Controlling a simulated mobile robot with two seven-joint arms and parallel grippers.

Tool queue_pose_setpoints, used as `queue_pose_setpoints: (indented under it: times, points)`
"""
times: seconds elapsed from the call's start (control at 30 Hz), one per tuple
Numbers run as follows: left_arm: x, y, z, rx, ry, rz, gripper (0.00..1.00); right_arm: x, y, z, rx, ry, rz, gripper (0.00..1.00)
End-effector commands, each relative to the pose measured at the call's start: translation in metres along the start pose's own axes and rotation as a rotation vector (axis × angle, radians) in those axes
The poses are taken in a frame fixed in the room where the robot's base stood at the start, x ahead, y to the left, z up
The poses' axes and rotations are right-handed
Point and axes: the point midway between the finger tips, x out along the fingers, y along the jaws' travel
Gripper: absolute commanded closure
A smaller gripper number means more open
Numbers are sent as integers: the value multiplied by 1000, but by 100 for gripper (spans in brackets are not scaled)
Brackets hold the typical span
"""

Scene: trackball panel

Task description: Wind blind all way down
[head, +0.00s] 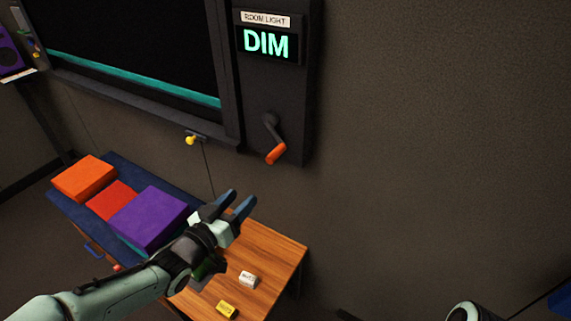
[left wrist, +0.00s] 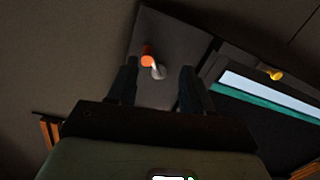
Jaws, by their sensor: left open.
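The dark blind (head: 140,45) hangs in a wall window at the upper left of the head view, with a teal bar (head: 150,85) along its bottom edge, a little above the sill. The left wrist view shows a pale strip (left wrist: 262,90) between the teal bar (left wrist: 250,108) and the frame. A crank with an orange handle (head: 276,154) sits on the dark panel right of the window, its handle pointing down. My left gripper (head: 241,199) is open and empty, below the handle and apart from it. In the left wrist view the orange handle (left wrist: 148,56) shows beyond the fingers.
A display (head: 267,43) above the crank reads DIM under a ROOM LIGHT label. A yellow knob (head: 191,140) hangs under the sill. Below are a wooden table (head: 275,250) with small blocks and a bench with orange, red and purple boxes (head: 150,217). The wall at right is bare.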

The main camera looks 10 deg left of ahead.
Motion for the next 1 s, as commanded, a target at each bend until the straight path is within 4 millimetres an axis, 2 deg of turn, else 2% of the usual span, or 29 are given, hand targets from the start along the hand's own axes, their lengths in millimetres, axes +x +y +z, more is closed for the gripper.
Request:
queue_pose_setpoints:
  times: [0.03, 0.1, 0.27, 0.37, 0.7, 0.83, 1.0]
  points:
    - [-4, 5, -15, 24, 37, 14, 49, 3, 1, 0, 0, 0, 0, 49]
    - [-7, 9, -29, 40, 66, 26, 49, 4, 1, -1, 0, 1, 0, 49]
    - [1, 11, -36, 49, 78, 33, 49, 3, 1, 0, -1, 1, -1, 49]
    - [17, 12, -36, 47, 77, 33, 49, 2, 0, 0, -1, 0, 0, 49]
    - [89, 14, -42, 45, 77, 33, 49, -3, 0, 3, 0, -9, 2, 49]
    - [108, 15, -43, 47, 75, 32, 49, -5, -1, 4, 1, -12, 2, 49]
    - [122, 15, -44, 47, 77, 31, 49, -6, -1, 5, 1, -15, 3, 49]
